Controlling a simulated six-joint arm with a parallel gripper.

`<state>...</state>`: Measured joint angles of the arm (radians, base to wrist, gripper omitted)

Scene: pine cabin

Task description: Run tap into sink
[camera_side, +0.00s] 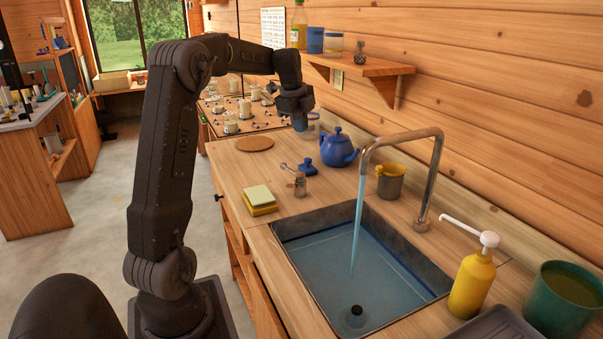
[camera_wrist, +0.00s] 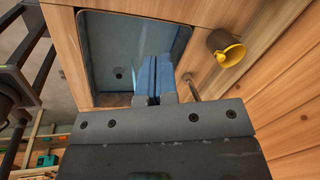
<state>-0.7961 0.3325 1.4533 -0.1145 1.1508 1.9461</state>
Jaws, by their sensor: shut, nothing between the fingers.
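The metal tap (camera_side: 430,170) arches over the sink (camera_side: 285,232) from its right side. A blue stream of water (camera_side: 358,225) runs from its spout down into the basin. A dark round drain or plug (camera_side: 356,311) shows at the basin's near end. I cannot tell how deep any water is. My gripper (camera_side: 300,124) is shut and empty, above the far part of the counter, apart from the tap. In the wrist view its blue fingers (camera_wrist: 153,62) are together, overlapping the sink (camera_wrist: 88,50) and partly hiding the tap (camera_wrist: 189,85).
A blue teapot (camera_side: 339,149) and a small blue piece (camera_side: 306,164) stand behind the sink, beside a small jar (camera_side: 300,186). Sponges (camera_side: 259,199) lie left. A shelf (camera_side: 365,66) juts from the wall.

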